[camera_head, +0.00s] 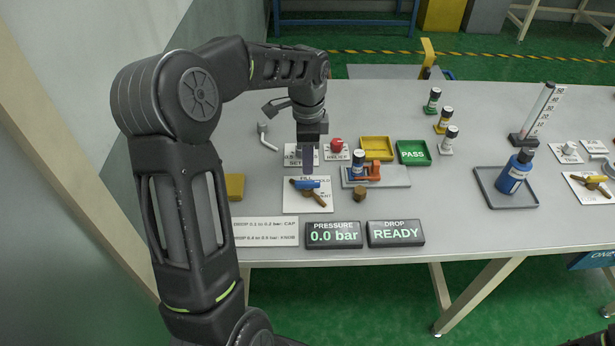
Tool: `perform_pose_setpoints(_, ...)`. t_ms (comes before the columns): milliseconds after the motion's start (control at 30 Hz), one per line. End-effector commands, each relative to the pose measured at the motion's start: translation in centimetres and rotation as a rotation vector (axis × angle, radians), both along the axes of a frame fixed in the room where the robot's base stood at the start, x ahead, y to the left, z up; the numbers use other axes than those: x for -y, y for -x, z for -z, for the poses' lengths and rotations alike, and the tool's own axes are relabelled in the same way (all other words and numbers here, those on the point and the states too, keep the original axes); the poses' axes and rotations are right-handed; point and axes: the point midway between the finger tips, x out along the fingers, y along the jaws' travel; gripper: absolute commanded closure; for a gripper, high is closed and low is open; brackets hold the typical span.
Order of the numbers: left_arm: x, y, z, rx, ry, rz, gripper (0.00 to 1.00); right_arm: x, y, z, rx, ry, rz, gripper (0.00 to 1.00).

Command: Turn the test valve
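A valve with a blue handle (304,184) and brown body sits on a white plate (306,205) marked FILL and VENT. A second valve with a yellow handle (597,179) sits on a white plate at the right edge. I cannot read which one is named the test valve. My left gripper (308,160) points down just above and behind the blue-handled valve, over a small plate marked SET. It looks apart from the handle. Its fingers overlap in this view, so their gap is hidden.
A red knob (337,145) stands right of my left gripper. A grey fixture (393,181) holds a blue bottle (358,162) and an orange clamp (372,170). Displays read 0.0 bar (334,235) and READY (396,233). A yellow tray (377,142) and green PASS tray (413,152) lie behind.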

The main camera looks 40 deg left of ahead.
Motion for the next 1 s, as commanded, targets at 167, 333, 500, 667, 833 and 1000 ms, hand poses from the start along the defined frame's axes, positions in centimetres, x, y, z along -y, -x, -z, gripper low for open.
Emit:
perform_pose_setpoints(167,0.0,0.1,1.2,-0.003,0.001,-0.001,0.64,0.0,0.0,-0.1,0.000,0.000,0.000,0.62)
perform_pose_setpoints(333,0.0,0.1,3.5,-0.005,0.001,-0.001,0.64,0.0,0.0,-0.4,-0.001,0.001,0.000,0.62)
perform_pose_setpoints(500,0.0,0.1,6.1,-0.004,0.002,-0.001,0.64,0.0,0.0,-0.7,-0.002,0.002,0.001,0.62)
perform_pose_setpoints(667,0.0,0.1,7.6,-0.003,0.001,-0.001,0.64,0.0,0.1,-0.8,-0.003,0.003,0.001,0.62)
perform_pose_setpoints(833,0.0,0.0,7.9,-0.001,0.001,-0.001,0.64,0.0,0.1,-0.8,-0.003,0.003,0.001,0.62)
perform_pose_setpoints(1000,0.0,0.0,7.9,-0.001,0.001,-0.001,0.67,0.0,0.1,-0.8,-0.003,0.003,0.001,0.62)
